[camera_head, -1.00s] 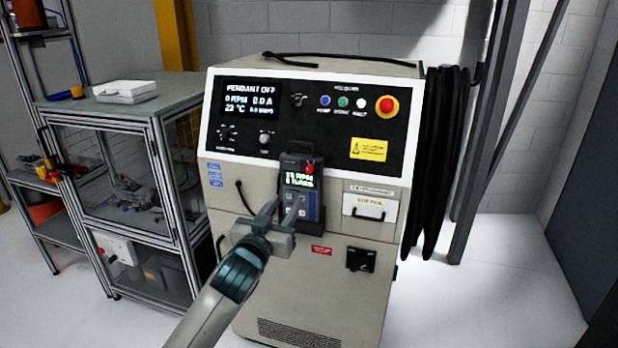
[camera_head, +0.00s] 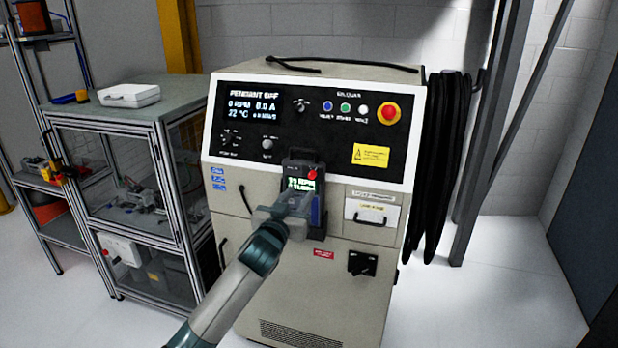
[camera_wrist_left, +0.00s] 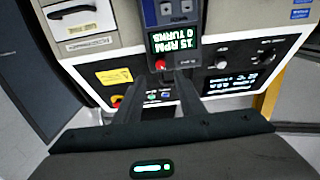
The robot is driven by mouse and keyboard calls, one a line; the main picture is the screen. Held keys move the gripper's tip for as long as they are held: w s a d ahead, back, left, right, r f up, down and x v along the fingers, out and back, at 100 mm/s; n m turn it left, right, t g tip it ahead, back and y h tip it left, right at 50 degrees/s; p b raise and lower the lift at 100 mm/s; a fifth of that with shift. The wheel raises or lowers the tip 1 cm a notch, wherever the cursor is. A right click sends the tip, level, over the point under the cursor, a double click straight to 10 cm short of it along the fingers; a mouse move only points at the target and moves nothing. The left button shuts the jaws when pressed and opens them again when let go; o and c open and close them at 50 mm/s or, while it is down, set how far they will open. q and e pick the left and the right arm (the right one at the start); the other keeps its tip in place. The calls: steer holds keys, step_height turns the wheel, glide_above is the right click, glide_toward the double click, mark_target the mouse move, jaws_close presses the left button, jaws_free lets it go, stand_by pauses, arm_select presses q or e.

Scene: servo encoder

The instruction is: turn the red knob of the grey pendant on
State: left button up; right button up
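The grey pendant (camera_head: 314,219) hangs upright on the front of the cabinet, with a small lit screen. Its red knob (camera_head: 312,174) sits at its upper right. In the left wrist view, which is upside down, the pendant (camera_wrist_left: 171,12) is at the top and the red knob (camera_wrist_left: 161,66) shows between and just beyond the fingertips. My left gripper (camera_head: 298,198) is in front of the pendant and hides part of its lower face. In the wrist view the left gripper (camera_wrist_left: 161,82) is open and empty, its fingers apart. My right gripper is in neither view.
The cabinet panel (camera_head: 226,136) carries a display reading PENDANT OFF, small knobs, coloured buttons and a red emergency button (camera_head: 387,111). A framed glass enclosure (camera_head: 125,180) stands at the left. Black cables (camera_head: 440,160) hang at the right.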

mark_target(311, 176)
arm_select(q)
steer(key=p+x, duration=0.1)
steer(key=x, duration=0.6)
steer(key=shift+w, duration=0.15)
steer(key=shift+p+x, duration=0.35)
steer(key=shift+x, duration=0.7)
jaws_close()
